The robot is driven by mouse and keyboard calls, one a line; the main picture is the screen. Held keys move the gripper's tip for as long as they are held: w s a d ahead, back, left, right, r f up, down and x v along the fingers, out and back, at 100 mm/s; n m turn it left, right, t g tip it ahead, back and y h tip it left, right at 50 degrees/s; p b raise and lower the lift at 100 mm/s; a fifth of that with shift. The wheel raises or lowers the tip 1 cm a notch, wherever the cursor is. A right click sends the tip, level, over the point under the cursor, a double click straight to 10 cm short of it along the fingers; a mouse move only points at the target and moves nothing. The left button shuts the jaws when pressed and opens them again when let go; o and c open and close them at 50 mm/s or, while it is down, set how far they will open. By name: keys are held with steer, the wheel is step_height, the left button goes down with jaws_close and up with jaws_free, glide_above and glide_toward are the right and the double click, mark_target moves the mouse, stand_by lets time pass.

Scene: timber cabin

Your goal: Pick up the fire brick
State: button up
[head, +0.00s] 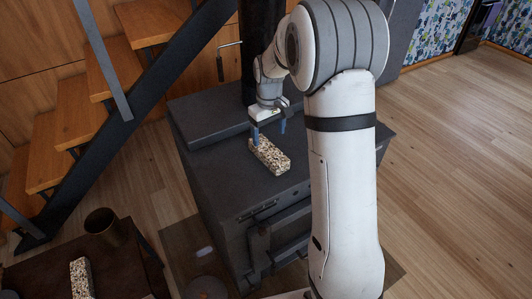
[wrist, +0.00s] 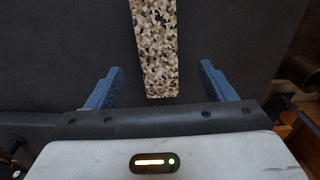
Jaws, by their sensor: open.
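A speckled cream, brown and black fire brick (head: 271,158) lies on the dark stove top (head: 225,180). My gripper (head: 269,130) is open above its far end, fingers pointing down. In the wrist view, the brick (wrist: 155,45) runs from the top edge down between the two blue fingers (wrist: 161,72), with a gap on each side. I cannot tell how far the fingertips are above the stove top. A second block with the same speckled look (head: 81,277) lies on the low brown table (head: 125,270) at the lower left.
A brown cup (head: 103,224) stands on the low table. A black flue pipe (head: 262,45) rises behind the stove, beside my gripper. Wooden stairs (head: 95,95) with a dark stringer are at the left. The stove top is otherwise clear. Open wooden floor (head: 460,150) lies to the right.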

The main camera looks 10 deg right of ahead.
mark_target(269, 150)
steer(key=shift+w+f, duration=0.2)
steer(key=shift+f, duration=0.25)
step_height(269, 150, down, 7)
steer(key=shift+d+f, duration=0.1)
steer(key=shift+f, duration=0.1)
steer(key=c, duration=1.5)
